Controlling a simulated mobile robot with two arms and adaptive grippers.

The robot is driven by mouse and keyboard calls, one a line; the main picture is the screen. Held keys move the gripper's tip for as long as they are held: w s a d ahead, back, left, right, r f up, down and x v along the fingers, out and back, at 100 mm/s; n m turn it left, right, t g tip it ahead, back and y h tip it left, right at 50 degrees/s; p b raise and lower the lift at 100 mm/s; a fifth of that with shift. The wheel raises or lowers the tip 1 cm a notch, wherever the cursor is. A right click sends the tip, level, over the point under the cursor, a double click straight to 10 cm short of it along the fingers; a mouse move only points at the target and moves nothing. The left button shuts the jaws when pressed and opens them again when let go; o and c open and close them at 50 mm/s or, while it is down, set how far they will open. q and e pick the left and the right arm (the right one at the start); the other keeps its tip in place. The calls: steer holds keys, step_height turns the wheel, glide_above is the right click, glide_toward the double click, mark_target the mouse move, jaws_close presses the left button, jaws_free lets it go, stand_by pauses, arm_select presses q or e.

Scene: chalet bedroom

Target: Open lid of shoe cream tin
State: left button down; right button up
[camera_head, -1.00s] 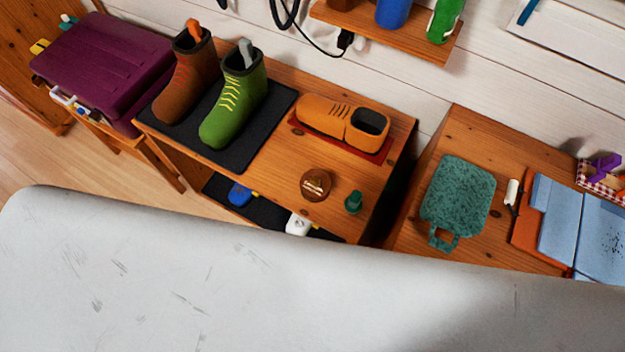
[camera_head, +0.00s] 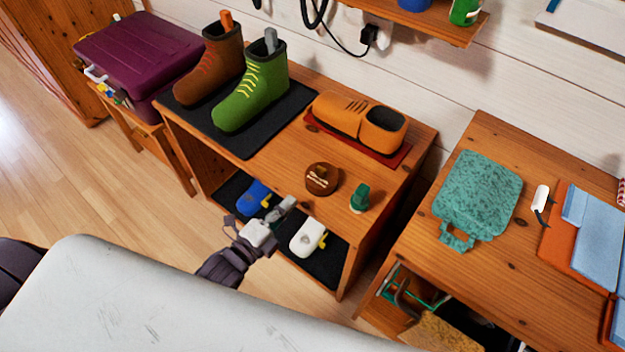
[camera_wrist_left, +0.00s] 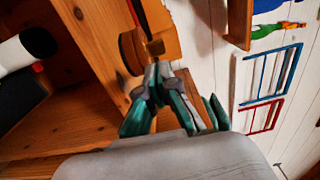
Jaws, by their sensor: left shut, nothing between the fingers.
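The shoe cream tin (camera_head: 318,186) is a round, dark brown tin with a pale mark and a small raised piece on top. It stands on the wooden shelf unit's top near the front edge, and its lid looks closed. My left gripper (camera_head: 290,203) is just in front of and below the tin, apart from it in the head view, shut and empty. In the left wrist view my left gripper (camera_wrist_left: 157,68) points at a round brown shape (camera_wrist_left: 130,52), likely the tin; contact is unclear there. My right gripper is not in view.
A small green object (camera_head: 359,198) stands right of the tin. An orange shoe (camera_head: 355,122) on a red mat and green (camera_head: 252,92) and brown boots (camera_head: 209,67) on a black mat stand behind. Blue (camera_head: 252,197) and white (camera_head: 307,238) items lie on the lower shelf.

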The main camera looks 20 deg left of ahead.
mark_target(319, 172)
arm_select(q)
steer(key=x, duration=0.9)
steer(key=shift+w+d+f, duration=0.1)
steer(key=shift+w+d, duration=0.05)
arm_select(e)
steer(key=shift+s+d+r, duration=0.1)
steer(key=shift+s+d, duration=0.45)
